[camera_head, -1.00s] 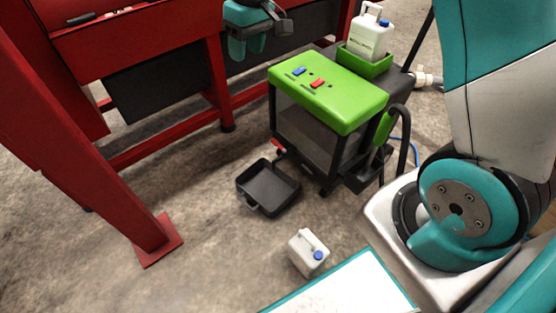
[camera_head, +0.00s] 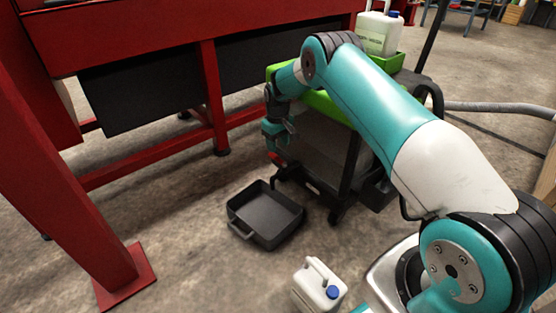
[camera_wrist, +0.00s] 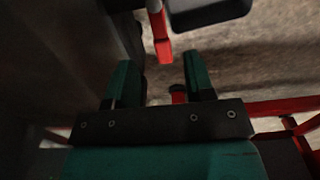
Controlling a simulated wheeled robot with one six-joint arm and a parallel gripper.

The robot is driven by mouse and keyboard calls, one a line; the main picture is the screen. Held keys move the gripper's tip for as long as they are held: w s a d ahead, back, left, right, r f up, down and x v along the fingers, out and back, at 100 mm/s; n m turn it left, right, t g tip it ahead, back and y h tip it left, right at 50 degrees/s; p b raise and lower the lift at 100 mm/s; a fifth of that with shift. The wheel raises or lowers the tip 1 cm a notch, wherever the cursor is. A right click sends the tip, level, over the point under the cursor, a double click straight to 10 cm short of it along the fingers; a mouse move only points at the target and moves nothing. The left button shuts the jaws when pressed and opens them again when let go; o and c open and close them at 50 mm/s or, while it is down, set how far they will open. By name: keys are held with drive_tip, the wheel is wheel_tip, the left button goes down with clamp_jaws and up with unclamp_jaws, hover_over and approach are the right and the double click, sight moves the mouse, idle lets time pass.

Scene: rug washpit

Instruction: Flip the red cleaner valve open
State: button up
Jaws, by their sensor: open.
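The red valve (camera_head: 274,158) sits low at the front left corner of the green-topped cleaner (camera_head: 330,110), mostly hidden by my gripper in the head view. In the wrist view, what looks like its red lever (camera_wrist: 162,48) hangs from a dark part, just beyond the gap between my fingers. My gripper (camera_head: 276,143) points down beside the cleaner's front left edge, close to the valve. It is open, with a finger on each side in the wrist view (camera_wrist: 160,70), and nothing is held. I cannot tell whether a finger touches the lever.
A black tray (camera_head: 238,207) lies on the floor below the valve. A white jug (camera_head: 308,292) stands nearer. Another white jug (camera_head: 377,33) sits in the cleaner's green holder. A red steel frame (camera_head: 208,95) stands close to the left.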

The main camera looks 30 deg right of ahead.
sight(277, 158)
wheel_tip(277, 158, down, 6)
drive_tip(key=b, duration=0.2)
drive_tip(key=shift+r+b, duration=0.2)
drive_tip(key=shift+b, duration=0.1)
drive_tip(key=shift+r, duration=0.1)
clamp_jaws()
